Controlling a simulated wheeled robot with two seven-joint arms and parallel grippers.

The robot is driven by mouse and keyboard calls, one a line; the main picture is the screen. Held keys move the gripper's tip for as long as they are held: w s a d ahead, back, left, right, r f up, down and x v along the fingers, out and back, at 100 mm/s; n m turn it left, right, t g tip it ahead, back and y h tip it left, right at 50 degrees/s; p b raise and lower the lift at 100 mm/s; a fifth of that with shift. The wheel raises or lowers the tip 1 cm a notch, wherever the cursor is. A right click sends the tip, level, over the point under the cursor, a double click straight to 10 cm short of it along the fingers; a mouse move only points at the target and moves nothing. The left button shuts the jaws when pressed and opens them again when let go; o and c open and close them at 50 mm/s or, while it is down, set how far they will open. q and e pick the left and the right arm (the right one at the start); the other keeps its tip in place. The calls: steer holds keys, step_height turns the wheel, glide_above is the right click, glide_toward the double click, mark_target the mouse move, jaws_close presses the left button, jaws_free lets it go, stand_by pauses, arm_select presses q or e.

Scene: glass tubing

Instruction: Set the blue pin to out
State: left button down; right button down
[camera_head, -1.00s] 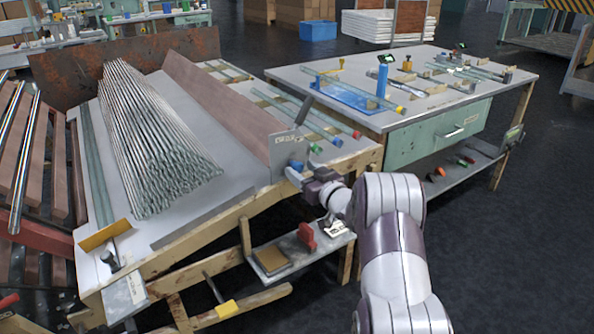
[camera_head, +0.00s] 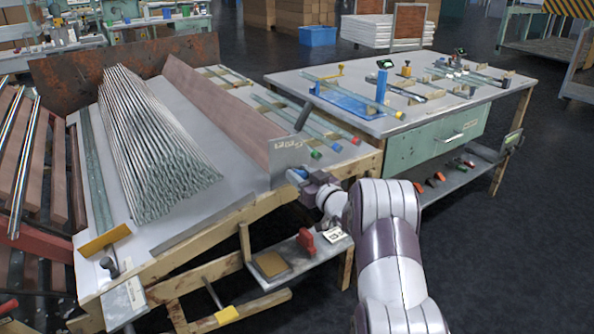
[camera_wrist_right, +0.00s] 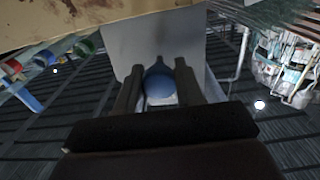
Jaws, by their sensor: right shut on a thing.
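The blue pin shows as a rounded blue knob (camera_wrist_right: 158,84) in the right wrist view, in front of a pale grey plate (camera_wrist_right: 165,45). My right gripper (camera_wrist_right: 158,90) has its two dark fingers on either side of the knob and is shut on it. In the head view the blue knob (camera_head: 300,173) is small and partly covered by my right gripper (camera_head: 296,177), at the lower corner of the upright grey plate (camera_head: 288,155). The pin's shaft is hidden. My left gripper is not in view.
A sloped bench with a bundle of glass tubes (camera_head: 160,150) fills the left. Tubes with coloured ends (camera_head: 316,154) lie behind the plate. A second table (camera_head: 430,110) stands at the right. A low shelf with a red block (camera_head: 305,240) lies below the gripper.

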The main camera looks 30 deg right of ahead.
steer(key=shift+s, duration=0.15)
steer(key=c, duration=0.8)
jaws_free()
steer(key=s, duration=0.4)
steer(key=s+p, duration=0.1)
steer(key=s, duration=0.3)
steer(key=s+d+p, duration=0.1)
steer(key=s, duration=0.3)
steer(key=shift+s, duration=0.35)
